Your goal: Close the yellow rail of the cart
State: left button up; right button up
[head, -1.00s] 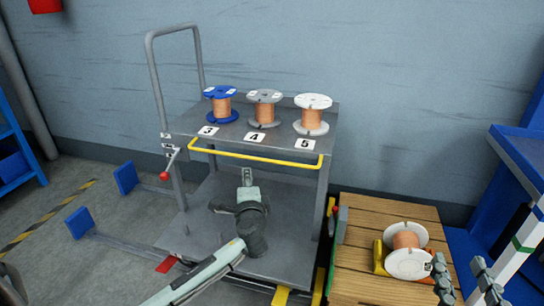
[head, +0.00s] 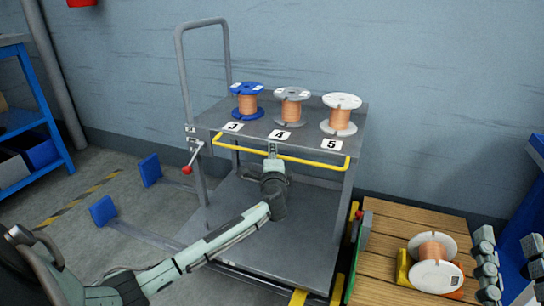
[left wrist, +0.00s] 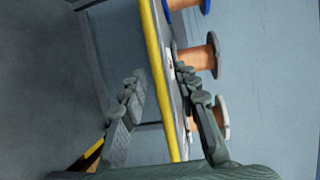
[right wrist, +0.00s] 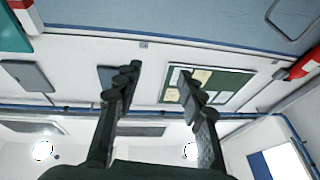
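The cart (head: 290,250) is a grey trolley with a tall handle at its left. Its yellow rail (head: 312,160) is a bar running along the front, just below the edge of the top shelf. My left gripper (head: 272,147) is at the rail, left of its middle. In the left wrist view the rail (left wrist: 153,50) passes between the spread fingers of the left gripper (left wrist: 157,68); I cannot tell whether they touch it. My right gripper (head: 508,242) is at the right edge of the head view. In the right wrist view it (right wrist: 158,72) is open and empty.
Blue (head: 248,101), grey (head: 291,107) and white (head: 340,114) copper-wire spools stand on the top shelf by labels 3, 4 and 5. A red-knobbed lever (head: 192,160) is on the cart's left. Another spool (head: 436,270) lies on a wooden pallet (head: 400,222) at the right.

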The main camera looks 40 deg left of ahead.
pick_arm(q)
grip_shut()
dwell(0.4)
